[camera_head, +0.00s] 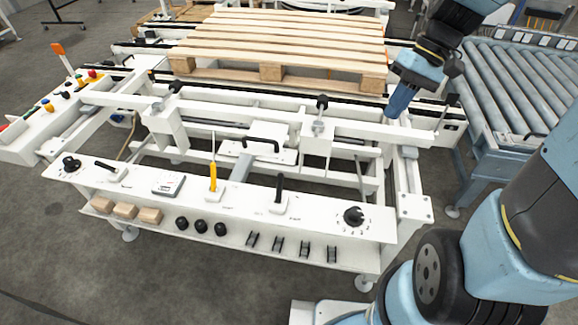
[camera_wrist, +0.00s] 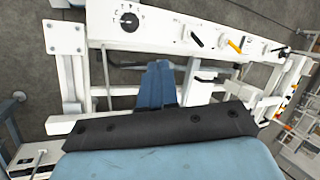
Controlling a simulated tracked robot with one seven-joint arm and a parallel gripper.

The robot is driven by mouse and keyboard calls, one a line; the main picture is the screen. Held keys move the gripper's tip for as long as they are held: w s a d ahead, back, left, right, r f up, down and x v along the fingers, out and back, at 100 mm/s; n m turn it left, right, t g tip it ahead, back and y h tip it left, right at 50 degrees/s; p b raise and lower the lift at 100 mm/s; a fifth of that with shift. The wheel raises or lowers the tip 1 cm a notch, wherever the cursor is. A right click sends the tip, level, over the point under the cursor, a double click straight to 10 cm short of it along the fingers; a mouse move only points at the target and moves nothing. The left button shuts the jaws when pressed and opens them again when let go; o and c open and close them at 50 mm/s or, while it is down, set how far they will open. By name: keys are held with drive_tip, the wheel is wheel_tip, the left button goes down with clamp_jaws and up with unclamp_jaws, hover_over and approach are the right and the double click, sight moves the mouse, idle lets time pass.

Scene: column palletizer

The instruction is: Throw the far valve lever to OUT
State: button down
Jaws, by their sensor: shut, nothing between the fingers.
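A white front panel (camera_head: 325,215) carries two black levers. One black lever (camera_head: 278,188) stands upright on the right half. The other black lever (camera_head: 106,166) lies slanted at the left end, farther from my arm. I cannot tell which is the named valve lever, and no OUT mark is legible. Two black levers, one nearer (camera_wrist: 196,40) and one farther (camera_wrist: 278,48), also show in the wrist view. My gripper (camera_head: 398,103) is shut and empty, pointing down above the frame's right rear, apart from both levers. Its blue fingers show in the wrist view (camera_wrist: 157,85).
A yellow-handled lever (camera_head: 212,178) stands between the black ones. Round knobs sit at the panel's left (camera_head: 70,164) and right (camera_head: 353,216). Upright black-topped clamps (camera_head: 319,115) rise from the frame. A wooden pallet (camera_head: 280,45) lies behind, and a roller conveyor (camera_head: 510,90) stands right.

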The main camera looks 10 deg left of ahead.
sight(279, 188)
drive_tip(key=w+a+f+g+y, duration=0.2)
drive_tip(key=a+f+y, duration=0.2)
drive_tip(key=f, duration=0.5)
drive_tip(key=w+a+f+g+y, duration=0.2)
drive_tip(key=a+f+y, duration=0.2)
drive_tip(key=f, duration=0.5)
drive_tip(key=w+a+f+g+y, duration=0.2)
drive_tip(key=a+f+y, duration=0.3)
drive_tip(key=f, duration=0.4)
drive_tip(key=shift+w+a+f+g, duration=0.15)
drive_tip(key=shift+w+g, duration=0.1)
drive_tip(key=shift+g, duration=0.05)
drive_tip(key=x, duration=1)
